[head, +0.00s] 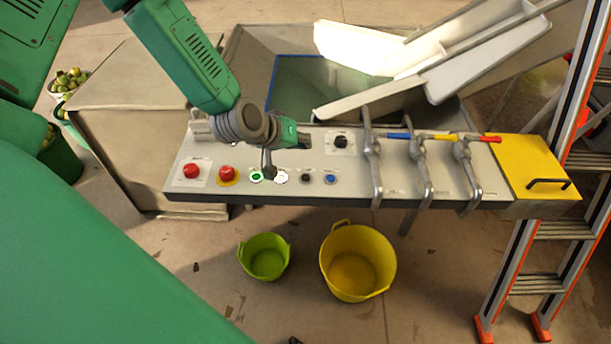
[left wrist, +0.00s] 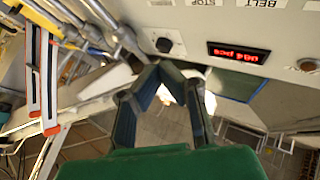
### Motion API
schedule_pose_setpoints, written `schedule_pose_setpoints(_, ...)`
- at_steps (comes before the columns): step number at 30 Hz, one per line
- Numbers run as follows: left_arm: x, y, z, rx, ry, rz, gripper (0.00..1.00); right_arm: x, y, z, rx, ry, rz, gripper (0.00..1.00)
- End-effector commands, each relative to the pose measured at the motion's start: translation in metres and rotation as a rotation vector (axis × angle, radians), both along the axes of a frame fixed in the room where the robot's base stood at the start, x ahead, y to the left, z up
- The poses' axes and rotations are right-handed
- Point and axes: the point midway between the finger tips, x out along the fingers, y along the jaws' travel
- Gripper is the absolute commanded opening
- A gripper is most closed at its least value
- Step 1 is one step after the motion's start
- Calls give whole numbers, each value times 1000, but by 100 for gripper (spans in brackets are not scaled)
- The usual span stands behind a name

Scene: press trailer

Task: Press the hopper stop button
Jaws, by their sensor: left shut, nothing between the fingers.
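The control panel (head: 400,185) has a row of buttons along its front left. A red button (head: 191,171) sits on a white plate, and a second red button (head: 227,173) on a yellow plate. To their right are a green button (head: 256,177), a white button (head: 280,177), a black button (head: 305,178) and a blue button (head: 330,179). The labels are too small to read in the head view, so I cannot tell which is hopper stop. My left gripper (head: 268,173) is over the panel near the green and white buttons, its fingers (left wrist: 158,67) shut and empty. Contact cannot be told. My right gripper is not in view.
A black knob (head: 341,141) and several metal levers (head: 374,165) stand right of the buttons. In the left wrist view a red display (left wrist: 238,52) sits on the panel. A green bucket (head: 264,258) and a yellow bucket (head: 356,263) stand below. A ladder (head: 548,230) is at right.

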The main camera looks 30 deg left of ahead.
Motion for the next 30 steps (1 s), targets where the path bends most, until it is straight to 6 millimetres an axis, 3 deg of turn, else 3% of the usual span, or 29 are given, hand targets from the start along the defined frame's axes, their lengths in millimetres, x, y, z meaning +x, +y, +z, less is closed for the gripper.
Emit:
schedule_pose_setpoints(8, 0, -4, -17, 3, 0, -1, 0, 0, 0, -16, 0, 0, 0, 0)
schedule_pose_setpoints(21, 0, -1, -78, 1, 1, -1, 0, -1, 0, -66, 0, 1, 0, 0)
schedule_pose_setpoints(30, 0, -2, -88, 2, 1, -1, 0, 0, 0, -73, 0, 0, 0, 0)
